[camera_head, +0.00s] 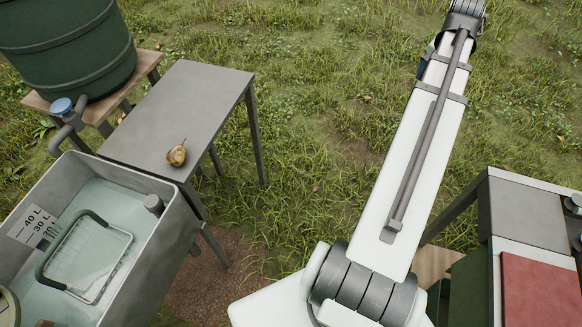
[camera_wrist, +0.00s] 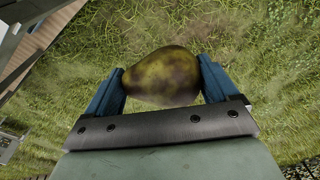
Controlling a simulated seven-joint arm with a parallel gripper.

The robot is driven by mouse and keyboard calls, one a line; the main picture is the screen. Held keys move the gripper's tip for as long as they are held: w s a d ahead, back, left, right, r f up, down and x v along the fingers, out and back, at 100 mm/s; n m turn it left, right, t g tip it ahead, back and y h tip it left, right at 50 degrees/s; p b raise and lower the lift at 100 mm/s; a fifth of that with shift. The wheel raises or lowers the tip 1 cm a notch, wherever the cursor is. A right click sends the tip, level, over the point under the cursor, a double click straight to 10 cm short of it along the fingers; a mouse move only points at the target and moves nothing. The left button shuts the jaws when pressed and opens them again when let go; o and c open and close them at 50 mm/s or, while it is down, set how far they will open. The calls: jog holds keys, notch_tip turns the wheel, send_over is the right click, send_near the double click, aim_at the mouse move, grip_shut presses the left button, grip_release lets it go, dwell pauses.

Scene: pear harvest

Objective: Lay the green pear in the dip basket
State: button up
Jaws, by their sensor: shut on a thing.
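In the wrist view my gripper (camera_wrist: 163,84) is shut on a green pear (camera_wrist: 160,75) with brown mottling. The pear lies sideways between the two blue fingers, over grass. My gripper and this pear are not visible in the head view, where my arm reaches up out of the top edge. The dip basket (camera_head: 88,258) is a wire basket with a dark handle at the lower left of the head view. It sits in a grey tank (camera_head: 168,240) of pale liquid, and no fruit shows in it.
A yellow-brown pear (camera_head: 176,155) lies on the grey table (camera_head: 185,105) behind the tank. A dark green barrel (camera_head: 70,45) stands on a wooden stand at the upper left. A bench with a red panel (camera_head: 540,290) is at the lower right. Open grass lies between.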

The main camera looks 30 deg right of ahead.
jog(key=w+a+f+n, duration=0.1)
jog(key=w+a+n, duration=0.4)
jog(key=w+a, duration=1.5)
jog(key=w+a+f+n, duration=0.1)
jog(key=w+a+n, duration=0.15)
jog(key=a, duration=1.05)
jog(key=w+a+n+y, duration=0.1)
jog(key=w+a+n, duration=0.15)
jog(key=a, duration=1.15)
jog(key=w+a+f+n, duration=0.1)
jog(key=a+n, duration=0.2)
jog(key=a, duration=1)
jog(key=s+a+f+n, duration=0.1)
jog(key=s+a+n, duration=0.2)
jog(key=s+a, duration=0.8)
jog(key=s+a+f+n+y, duration=0.1)
jog(key=s+a+n, duration=0.15)
jog(key=a, duration=1.55)
jog(key=s+a+f+n, duration=0.1)
jog(key=s+a+n, duration=0.4)
jog(key=a, duration=1)
jog(key=shift+m, duration=0.45)
jog(key=f, duration=1.8)
jog(key=s+f, duration=0.1)
jog(key=f, duration=0.8)
jog(key=shift+s+d+f, duration=0.1)
jog(key=shift+d+f, duration=0.15)
jog(key=shift+f, duration=0.15)
